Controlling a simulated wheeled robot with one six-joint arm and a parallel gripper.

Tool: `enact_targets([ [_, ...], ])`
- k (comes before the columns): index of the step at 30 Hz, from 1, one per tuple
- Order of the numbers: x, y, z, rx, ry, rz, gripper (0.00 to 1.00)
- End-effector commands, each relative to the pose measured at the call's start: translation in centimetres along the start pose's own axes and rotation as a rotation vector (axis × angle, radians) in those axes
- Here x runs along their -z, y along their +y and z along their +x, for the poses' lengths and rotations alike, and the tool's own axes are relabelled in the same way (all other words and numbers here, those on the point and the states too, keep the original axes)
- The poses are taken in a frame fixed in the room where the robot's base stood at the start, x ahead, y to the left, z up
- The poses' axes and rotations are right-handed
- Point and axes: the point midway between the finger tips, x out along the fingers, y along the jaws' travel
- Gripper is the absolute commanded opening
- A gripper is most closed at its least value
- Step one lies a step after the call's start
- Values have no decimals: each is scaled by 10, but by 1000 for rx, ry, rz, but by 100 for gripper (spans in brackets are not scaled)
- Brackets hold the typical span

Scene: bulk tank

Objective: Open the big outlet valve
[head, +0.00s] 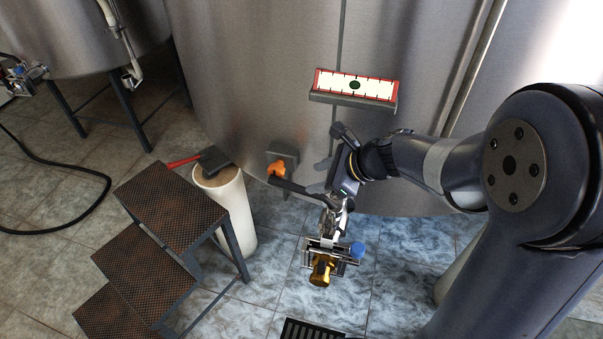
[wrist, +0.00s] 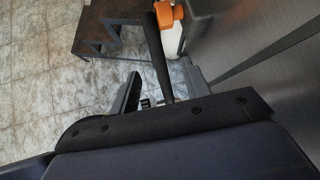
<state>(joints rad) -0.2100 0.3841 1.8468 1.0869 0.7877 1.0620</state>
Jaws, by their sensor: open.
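A long dark lever (head: 298,187) with an orange hub (head: 280,168) sits on a grey mount low on the steel tank wall. It looks like the big outlet valve's handle and slants down to the right, towards my gripper (head: 330,152). In the wrist view the lever (wrist: 157,55) runs from the orange hub (wrist: 164,14) towards my open gripper (wrist: 160,88), its near end appearing between the two fingers. I cannot tell whether they touch it. Below hangs a metal outlet fitting (head: 328,246) with a gold end (head: 320,268) and a blue knob (head: 357,250).
Rusty-topped steps (head: 170,205) stand at the left. Beside them a pale cylinder (head: 232,205) bears a red-handled tool (head: 212,159). A red-and-white gauge panel (head: 355,87) juts from the tank above my gripper. A dark floor grate (head: 310,330) lies in front.

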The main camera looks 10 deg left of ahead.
Motion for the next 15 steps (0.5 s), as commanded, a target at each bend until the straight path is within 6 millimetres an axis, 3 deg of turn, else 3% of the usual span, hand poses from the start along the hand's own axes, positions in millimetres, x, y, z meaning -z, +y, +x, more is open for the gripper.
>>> enact_targets([
  [15,3,0,88,-3,2,-4,45],
])
